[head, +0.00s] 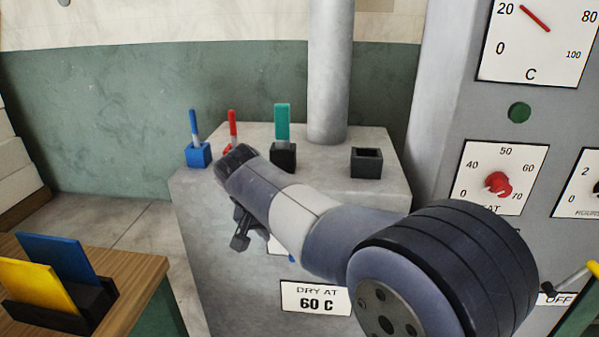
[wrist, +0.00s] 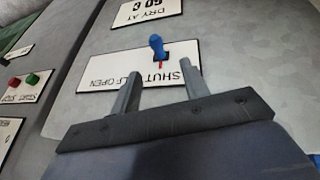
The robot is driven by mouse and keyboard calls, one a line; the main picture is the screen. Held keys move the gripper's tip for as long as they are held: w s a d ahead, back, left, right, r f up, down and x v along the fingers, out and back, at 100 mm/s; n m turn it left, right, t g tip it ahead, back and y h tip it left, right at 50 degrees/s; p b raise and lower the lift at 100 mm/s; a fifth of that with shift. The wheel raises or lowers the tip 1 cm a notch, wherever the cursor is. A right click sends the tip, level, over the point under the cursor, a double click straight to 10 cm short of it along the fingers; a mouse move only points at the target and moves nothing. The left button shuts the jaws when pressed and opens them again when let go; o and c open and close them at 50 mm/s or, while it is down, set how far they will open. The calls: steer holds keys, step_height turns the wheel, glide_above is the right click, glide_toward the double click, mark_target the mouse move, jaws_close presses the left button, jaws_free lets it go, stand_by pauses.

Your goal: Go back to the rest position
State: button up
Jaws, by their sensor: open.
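My gripper (head: 240,235) hangs in front of the grey cabinet (head: 230,280) in the head view, partly hidden behind my arm. In the wrist view its two fingers (wrist: 160,85) stand apart with nothing between them. Beyond the fingertips is a blue-knobbed lever (wrist: 156,46) on a white plate (wrist: 100,76) marked SHUT and OPEN. The fingers look apart from the lever. In the head view my arm hides most of that plate and lever.
A wooden table (head: 140,280) is at left; a dial panel (head: 500,165) at right.

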steer(key=x, duration=1)
steer(key=shift+d+b, duration=0.1)
steer(key=shift+b, duration=0.25)
steer(key=shift+d+r, duration=0.1)
steer(key=shift+d, duration=0.5)
